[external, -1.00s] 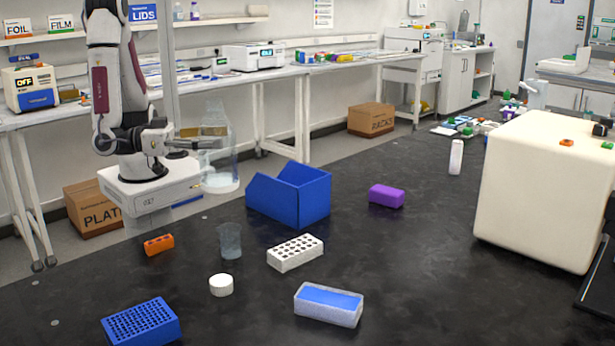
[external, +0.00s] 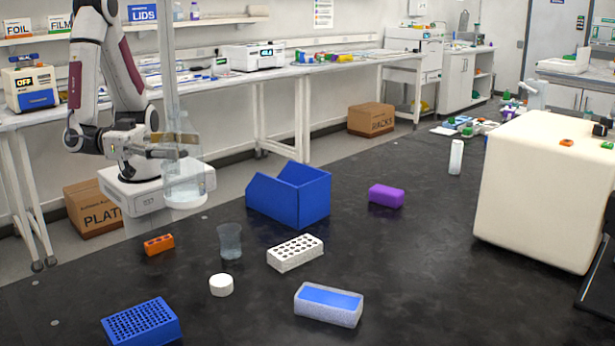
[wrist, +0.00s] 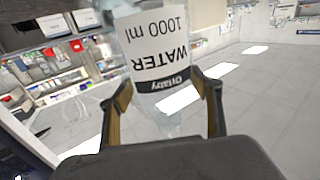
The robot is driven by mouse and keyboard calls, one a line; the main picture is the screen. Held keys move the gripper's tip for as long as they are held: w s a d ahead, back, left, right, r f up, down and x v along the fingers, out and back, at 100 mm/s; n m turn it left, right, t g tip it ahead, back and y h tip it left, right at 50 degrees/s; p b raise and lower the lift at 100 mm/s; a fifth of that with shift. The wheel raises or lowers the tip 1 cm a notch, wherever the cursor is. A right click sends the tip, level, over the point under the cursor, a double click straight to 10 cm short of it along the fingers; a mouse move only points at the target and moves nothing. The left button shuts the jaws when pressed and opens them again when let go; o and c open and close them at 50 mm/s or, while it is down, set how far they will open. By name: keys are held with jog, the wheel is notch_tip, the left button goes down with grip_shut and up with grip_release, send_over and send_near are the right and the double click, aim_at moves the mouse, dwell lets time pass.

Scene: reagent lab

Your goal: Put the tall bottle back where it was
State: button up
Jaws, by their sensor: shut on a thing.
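The tall bottle (external: 185,186) is clear, with a whitish base. It looks upright in the external view, beside my base at the left back of the black bench. My gripper (external: 180,146) is shut around its upper part, with the bottle body hanging below the fingers. In the wrist view the bottle (wrist: 155,52) sits between both fingers (wrist: 162,88), its white and black label reading WATER 1000 ml upside down. I cannot tell surely whether its base clears the surface. No mark of its former place can be made out.
A blue open bin (external: 290,197) stands to the bottle's right. A clear beaker (external: 230,242), an orange rack (external: 158,245), a white rack (external: 295,253) and a white cap (external: 221,285) lie nearer.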

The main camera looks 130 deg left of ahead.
jog(key=w+d+m+t+h, duration=0.15)
jog(key=d+m+h, duration=0.3)
jog(key=d, duration=0.95)
jog(key=shift+n+t+h, duration=0.25)
jog(key=shift+n+t, duration=0.1)
jog(key=shift+n, duration=0.1)
jog(key=shift+s+d+f, duration=0.1)
jog(key=shift+s+f, duration=0.05)
jog(key=shift+f, duration=1.05)
jog(key=shift+s+d+f, duration=0.1)
jog(key=shift+f, duration=1.15)
jog(key=shift+f, duration=3)
jog(key=shift+f, duration=2)
